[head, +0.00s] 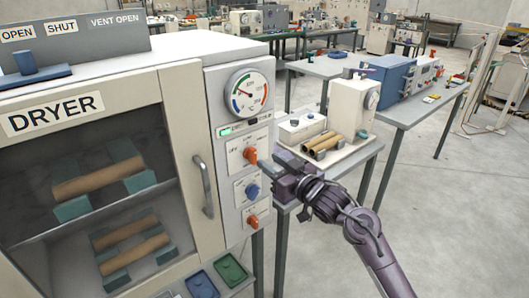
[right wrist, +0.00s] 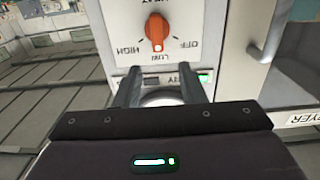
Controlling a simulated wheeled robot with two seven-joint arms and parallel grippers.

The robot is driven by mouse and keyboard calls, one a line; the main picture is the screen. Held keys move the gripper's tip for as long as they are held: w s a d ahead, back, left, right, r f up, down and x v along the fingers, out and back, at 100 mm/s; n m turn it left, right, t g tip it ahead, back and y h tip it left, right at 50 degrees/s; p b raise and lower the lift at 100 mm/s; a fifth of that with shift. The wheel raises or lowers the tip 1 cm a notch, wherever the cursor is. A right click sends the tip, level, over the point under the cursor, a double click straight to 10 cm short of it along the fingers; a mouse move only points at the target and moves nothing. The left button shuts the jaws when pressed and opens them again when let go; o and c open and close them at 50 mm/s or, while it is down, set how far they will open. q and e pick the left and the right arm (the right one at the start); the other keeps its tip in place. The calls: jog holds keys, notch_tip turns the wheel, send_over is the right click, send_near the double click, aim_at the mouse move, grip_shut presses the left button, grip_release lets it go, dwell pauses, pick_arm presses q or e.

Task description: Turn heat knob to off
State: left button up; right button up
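The heat knob (head: 250,155) is the upper orange knob on the dryer's (head: 100,150) control panel. In the right wrist view, which shows the panel upside down, the orange heat knob (right wrist: 157,28) has its white mark towards LOW. OFF is at the picture's right and HIGH at its left. My right gripper (head: 266,164) is close in front of the panel by the knob. In the right wrist view its two fingers (right wrist: 158,72) are apart with no knob between them; the knob appears just beyond the tips. My left gripper is not in view.
A blue knob (head: 252,190) and a lower orange knob (head: 252,221) sit beneath the heat knob. A round gauge (head: 248,95) is above. The door handle (head: 203,186) sticks out left of the panel. A bench with a small machine (head: 345,125) stands to the right.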

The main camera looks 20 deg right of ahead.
aim_at(255, 151)
jog(key=p+x, duration=0.2)
jog(key=x, duration=0.4)
jog(key=shift+w, duration=0.25)
jog(key=shift+w+a, duration=0.1)
jog(key=shift+w, duration=0.2)
jog(key=shift+w+f, duration=0.1)
jog(key=shift+c, duration=0.2)
grip_shut()
